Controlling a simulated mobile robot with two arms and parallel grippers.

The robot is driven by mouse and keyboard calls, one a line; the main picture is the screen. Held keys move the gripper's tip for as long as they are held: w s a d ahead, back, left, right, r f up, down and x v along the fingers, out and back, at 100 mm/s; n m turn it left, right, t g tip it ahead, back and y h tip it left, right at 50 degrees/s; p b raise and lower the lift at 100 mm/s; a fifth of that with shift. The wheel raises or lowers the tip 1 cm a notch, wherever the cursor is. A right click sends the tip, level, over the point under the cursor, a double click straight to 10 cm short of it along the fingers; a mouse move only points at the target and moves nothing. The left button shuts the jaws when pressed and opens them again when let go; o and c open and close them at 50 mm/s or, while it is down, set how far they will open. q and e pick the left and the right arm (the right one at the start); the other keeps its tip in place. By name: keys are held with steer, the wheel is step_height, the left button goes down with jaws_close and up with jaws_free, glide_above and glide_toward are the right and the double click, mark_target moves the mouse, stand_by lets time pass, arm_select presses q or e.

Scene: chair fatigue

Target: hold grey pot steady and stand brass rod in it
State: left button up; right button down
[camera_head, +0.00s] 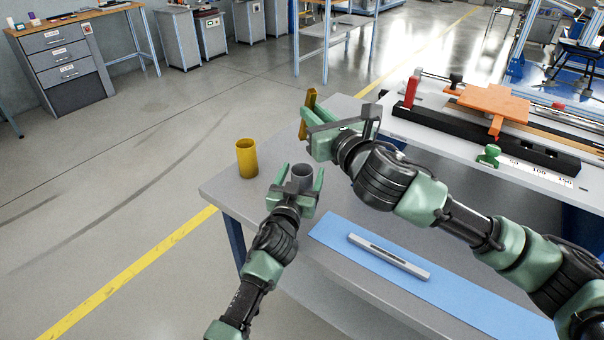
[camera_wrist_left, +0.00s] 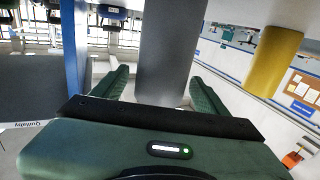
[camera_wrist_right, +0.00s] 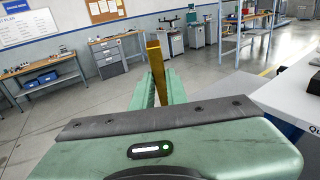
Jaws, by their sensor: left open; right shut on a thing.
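The grey pot (camera_head: 302,171) stands upright near the table's far-left corner. My left gripper (camera_head: 300,178) is open with a finger on either side of the pot; I cannot tell whether they touch it. In the left wrist view the pot (camera_wrist_left: 170,50) rises between the fingers (camera_wrist_left: 160,88). My right gripper (camera_head: 308,128) is shut on the brass rod (camera_head: 311,97) and holds it roughly upright, beyond and slightly right of the pot. The rod (camera_wrist_right: 156,65) also shows between the fingers (camera_wrist_right: 158,88) in the right wrist view. I cannot see the rod's lower end clearly.
A yellow pot (camera_head: 247,158) stands left of the grey pot, near the table (camera_head: 228,190) edge. A grey bar (camera_head: 388,256) lies on a blue mat (camera_head: 450,298) in front. A bench rig with an orange plate (camera_head: 494,101) is at the right, close to my right arm.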

arm_select(q)
steer(key=shift+w, duration=0.1)
arm_select(e)
steer(key=shift+r, duration=0.1)
arm_select(q)
steer(key=c, duration=1.5)
arm_select(e)
step_height(320, 180, down, 13)
stand_by(0.5)
steer(key=c, duration=1.3)
jaws_free()
steer(key=shift+s, duration=0.15)
